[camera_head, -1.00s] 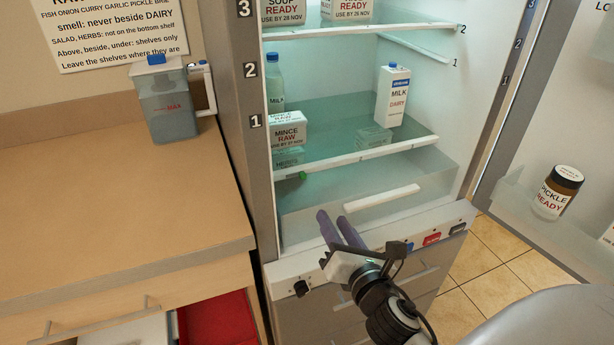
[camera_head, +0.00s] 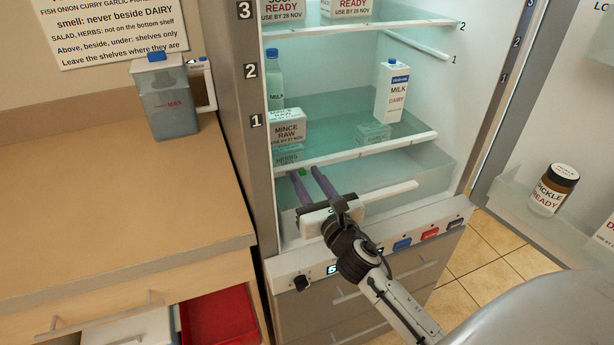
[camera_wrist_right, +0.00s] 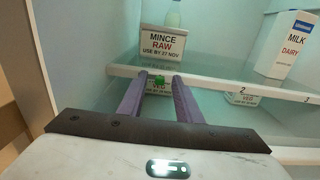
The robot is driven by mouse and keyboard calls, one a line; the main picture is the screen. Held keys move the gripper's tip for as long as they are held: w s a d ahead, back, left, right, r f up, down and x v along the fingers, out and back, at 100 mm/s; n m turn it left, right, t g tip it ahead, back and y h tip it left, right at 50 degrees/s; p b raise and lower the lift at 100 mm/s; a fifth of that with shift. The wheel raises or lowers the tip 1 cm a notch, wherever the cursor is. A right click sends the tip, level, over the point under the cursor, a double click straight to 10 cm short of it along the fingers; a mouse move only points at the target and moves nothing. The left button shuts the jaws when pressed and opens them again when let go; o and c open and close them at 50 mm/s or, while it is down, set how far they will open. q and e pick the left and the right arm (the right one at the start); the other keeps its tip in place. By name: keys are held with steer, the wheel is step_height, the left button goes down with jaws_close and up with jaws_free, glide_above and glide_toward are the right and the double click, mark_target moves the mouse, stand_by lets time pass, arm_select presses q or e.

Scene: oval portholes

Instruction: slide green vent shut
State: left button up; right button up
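The green vent slider (camera_head: 302,172) is a small green tab below the front edge of the lowest fridge shelf, near the left wall. It also shows in the right wrist view (camera_wrist_right: 159,80). My right gripper (camera_head: 305,170) reaches into the fridge with its two purple fingers apart. In the right wrist view the fingertips (camera_wrist_right: 161,79) stand on either side of the green tab, with a gap visible between them. I cannot tell whether either finger touches it. The vent opening itself is not visible. My left gripper is not in view.
Above the tab, the shelf (camera_head: 360,152) holds a mince box (camera_head: 288,127) and a milk carton (camera_head: 392,92). A clear drawer with a white handle (camera_head: 391,192) lies below. The control panel (camera_head: 290,266) runs along the front. The counter (camera_head: 110,210) is on the left.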

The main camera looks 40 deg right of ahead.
steer(key=shift+w, duration=0.3)
jaws_close()
